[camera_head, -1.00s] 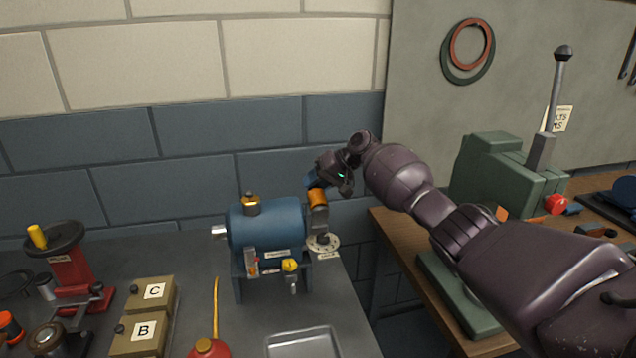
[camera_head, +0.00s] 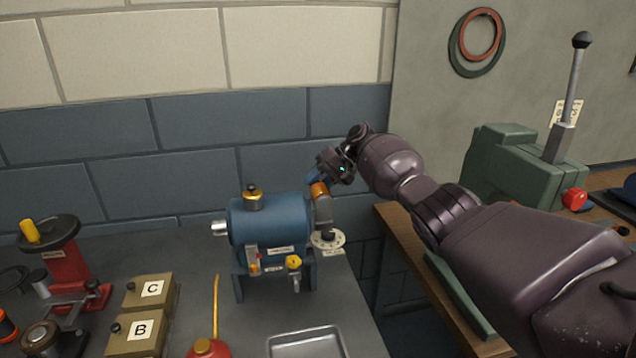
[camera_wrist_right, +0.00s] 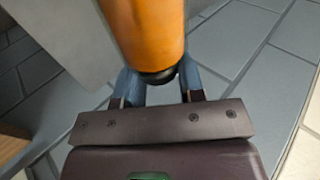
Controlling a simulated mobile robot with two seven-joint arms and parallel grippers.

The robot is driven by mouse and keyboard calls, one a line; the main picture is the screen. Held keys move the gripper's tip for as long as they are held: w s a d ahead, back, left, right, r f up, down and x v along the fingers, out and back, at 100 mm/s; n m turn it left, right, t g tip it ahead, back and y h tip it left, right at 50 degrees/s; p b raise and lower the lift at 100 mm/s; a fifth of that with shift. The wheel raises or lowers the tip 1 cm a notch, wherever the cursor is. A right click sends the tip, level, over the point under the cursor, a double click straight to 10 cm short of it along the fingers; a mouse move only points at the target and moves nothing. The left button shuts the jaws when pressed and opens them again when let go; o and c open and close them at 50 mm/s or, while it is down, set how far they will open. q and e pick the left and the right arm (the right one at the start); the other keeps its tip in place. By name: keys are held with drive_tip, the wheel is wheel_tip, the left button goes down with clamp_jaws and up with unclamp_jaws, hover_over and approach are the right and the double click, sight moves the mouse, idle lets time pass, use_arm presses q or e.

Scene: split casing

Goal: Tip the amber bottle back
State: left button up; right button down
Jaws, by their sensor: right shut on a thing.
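The amber bottle (camera_head: 319,190) shows as an orange cylinder at the right end of the blue motor-like housing (camera_head: 285,222). A grey piece (camera_head: 324,212) sits directly below it. In the right wrist view the bottle (camera_wrist_right: 146,30) is large, with a dark rounded end between the blue fingers. My right gripper (camera_head: 320,178) is shut on the bottle from the upper right. The bottle looks slightly tilted in the head view. Its far end is cut off in the wrist view. My left gripper is not in view.
A round plate with holes (camera_head: 328,240) lies just below the grey piece. Boxes C (camera_head: 136,299) and B (camera_head: 117,345), a red oil can (camera_head: 209,348) and a metal tray (camera_head: 305,343) stand in front. A green lever machine (camera_head: 500,170) is at the right.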

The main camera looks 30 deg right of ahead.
drive_tip(key=shift+s+f, duration=0.3)
drive_tip(key=shift+f, duration=0.6)
drive_tip(key=c, duration=0.7)
unclamp_jaws()
drive_tip(key=shift+c, duration=0.2)
drive_tip(key=shift+r, duration=0.25)
drive_tip(key=shift+w+d+r, duration=0.1)
drive_tip(key=shift+r, duration=0.1)
drive_tip(key=shift+d+r, duration=0.15)
drive_tip(key=v, duration=1)
drive_tip(key=shift+r, duration=0.1)
